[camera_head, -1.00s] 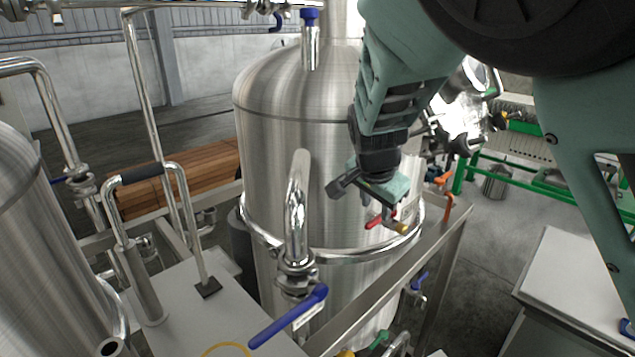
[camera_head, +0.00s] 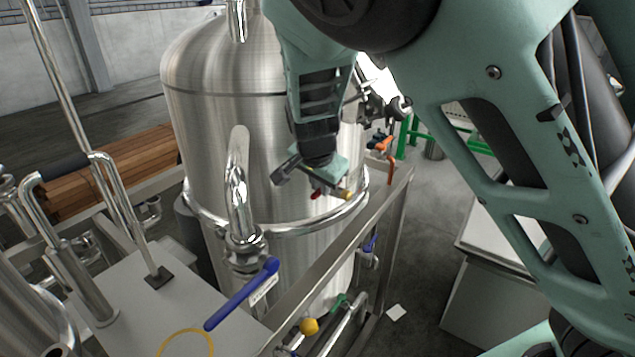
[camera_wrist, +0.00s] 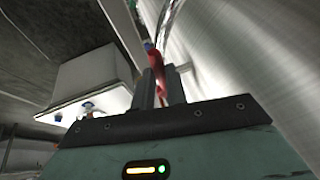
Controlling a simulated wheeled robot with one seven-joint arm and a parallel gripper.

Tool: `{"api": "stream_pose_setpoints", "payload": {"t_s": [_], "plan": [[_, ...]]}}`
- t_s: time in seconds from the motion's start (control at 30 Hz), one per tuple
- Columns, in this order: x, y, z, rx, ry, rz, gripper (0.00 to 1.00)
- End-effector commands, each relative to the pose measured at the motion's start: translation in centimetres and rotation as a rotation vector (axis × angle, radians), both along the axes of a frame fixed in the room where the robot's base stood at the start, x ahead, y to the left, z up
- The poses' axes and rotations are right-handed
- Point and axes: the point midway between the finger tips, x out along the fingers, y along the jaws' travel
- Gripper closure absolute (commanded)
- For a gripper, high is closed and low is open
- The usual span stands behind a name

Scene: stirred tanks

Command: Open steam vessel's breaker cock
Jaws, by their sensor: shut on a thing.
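The steel vessel (camera_head: 225,110) stands in the middle of the head view. A small cock with a red handle (camera_head: 316,194) and a yellow end (camera_head: 348,195) sits low at its right side. My gripper (camera_head: 322,187) reaches down to it from above, close to the vessel wall. In the wrist view my gripper (camera_wrist: 161,82) has its two fingers closed on the red handle (camera_wrist: 156,62), which sticks out past the fingertips. The cock's body is mostly hidden by my gripper.
A pipe with a long blue lever (camera_head: 240,295) stands in front of the vessel. A steel frame rail (camera_head: 345,255) runs along its right. Open floor (camera_head: 425,220) lies further right.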

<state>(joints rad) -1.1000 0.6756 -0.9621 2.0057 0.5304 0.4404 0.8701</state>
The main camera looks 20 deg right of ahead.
Motion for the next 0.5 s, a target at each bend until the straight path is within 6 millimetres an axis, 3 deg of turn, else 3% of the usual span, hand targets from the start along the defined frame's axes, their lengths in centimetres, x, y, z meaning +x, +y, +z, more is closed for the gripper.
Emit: {"api": "stream_pose_setpoints", "payload": {"t_s": [0.27,0.5], "plan": [[-0.4,-0.4,-0.1,0.004,-0.001,0.078,1.00],[-1.1,-1.3,-0.3,0.007,-0.004,0.252,1.00]]}}
